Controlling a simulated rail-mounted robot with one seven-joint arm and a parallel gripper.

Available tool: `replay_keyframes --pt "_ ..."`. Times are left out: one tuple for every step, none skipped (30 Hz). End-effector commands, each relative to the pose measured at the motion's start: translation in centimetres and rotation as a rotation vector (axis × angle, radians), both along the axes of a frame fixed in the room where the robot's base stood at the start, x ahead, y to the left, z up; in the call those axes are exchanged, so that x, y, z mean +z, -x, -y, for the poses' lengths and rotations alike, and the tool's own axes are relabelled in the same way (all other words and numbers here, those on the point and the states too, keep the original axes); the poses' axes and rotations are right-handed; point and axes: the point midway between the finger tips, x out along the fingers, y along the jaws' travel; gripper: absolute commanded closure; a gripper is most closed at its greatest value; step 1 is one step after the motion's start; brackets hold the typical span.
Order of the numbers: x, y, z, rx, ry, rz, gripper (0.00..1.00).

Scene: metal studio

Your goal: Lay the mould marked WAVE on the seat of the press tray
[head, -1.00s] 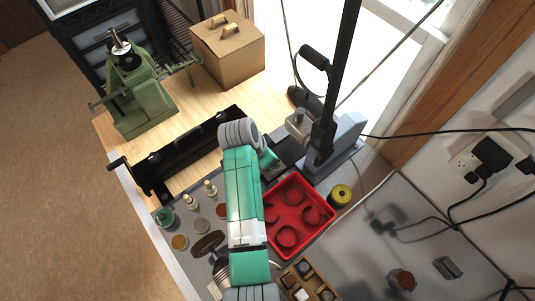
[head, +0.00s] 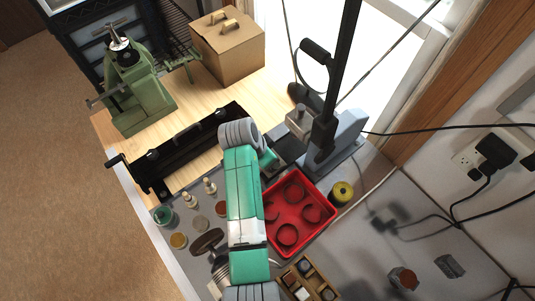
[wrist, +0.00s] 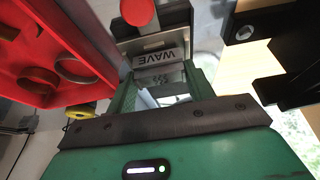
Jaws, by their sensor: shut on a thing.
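The mould marked WAVE (wrist: 160,56) shows in the wrist view as a grey block with its label upside down. My gripper (wrist: 163,82) is shut on it, with a green finger on either side. In the head view my gripper (head: 272,162) is mostly hidden behind my arm, beside the base of the press (head: 335,140). A dark metal part (wrist: 150,22), perhaps of the press tray, lies just beyond the mould in the wrist view. I cannot tell whether the mould touches it. The tray's seat is not clearly visible.
A black roller machine (head: 190,150) and a wooden box of blocks (head: 318,281) are close by.

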Motion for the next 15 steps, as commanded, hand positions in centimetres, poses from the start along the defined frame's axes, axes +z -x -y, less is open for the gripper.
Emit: replay_keyframes --pt "-0.03 -0.05 -0.01 0.000 0.000 0.001 0.82" --pt "-0.07 -0.04 -0.01 0.000 0.000 0.001 0.82" --pt "-0.12 -0.05 0.00 0.000 0.000 0.001 0.82" --pt "-0.15 -0.04 -0.01 0.000 0.000 0.001 0.82" --pt "-0.19 -0.05 -0.01 0.000 0.000 0.001 0.82" --pt "-0.23 -0.04 -0.01 0.000 0.000 0.001 0.82" --pt "-0.27 -0.05 0.00 0.000 0.000 0.001 0.82" --pt "-0.31 -0.04 -0.01 0.000 0.000 0.001 0.82" --pt "-0.35 -0.03 -0.01 0.000 0.000 0.001 0.82" --pt "-0.38 -0.04 -0.01 0.000 0.000 0.001 0.82" --pt "-0.42 -0.04 0.00 0.000 0.000 0.001 0.82" --pt "-0.37 -0.05 -0.01 0.000 0.000 0.001 0.42" --pt "-0.37 -0.05 -0.01 0.000 0.000 0.001 0.36" --pt "-0.37 -0.04 0.00 0.000 0.000 0.001 0.30" --pt "-0.37 -0.03 -0.01 0.000 0.000 0.001 0.22"
